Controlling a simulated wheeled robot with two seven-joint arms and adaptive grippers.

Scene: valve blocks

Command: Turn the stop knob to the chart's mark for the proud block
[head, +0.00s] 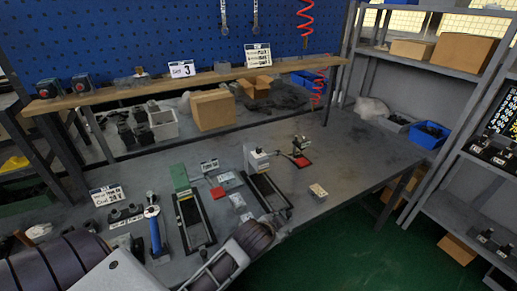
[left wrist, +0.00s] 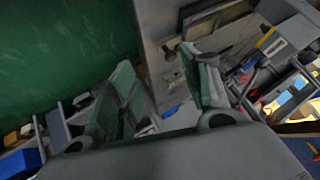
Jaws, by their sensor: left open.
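My left gripper shows in the left wrist view (left wrist: 158,62), open and empty, with green pads on both fingers. In the head view my left arm comes in at the lower left over the bench front. On the bench, a green block (head: 180,177) and a pale block (head: 258,160) each stand at the end of a dark rail. A small tan block with holes (head: 318,191) lies to the right. A small lettered card (head: 258,55) stands on the wooden ledge. I cannot tell which part is the stop knob or which block is proud. My right gripper is not seen.
A card marked 3 (head: 181,69) stands on the ledge (head: 130,94). A card (head: 106,195) and a blue-handled tool (head: 154,230) are at the bench's left. A black board with pale marks (head: 506,118) stands on the right shelves.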

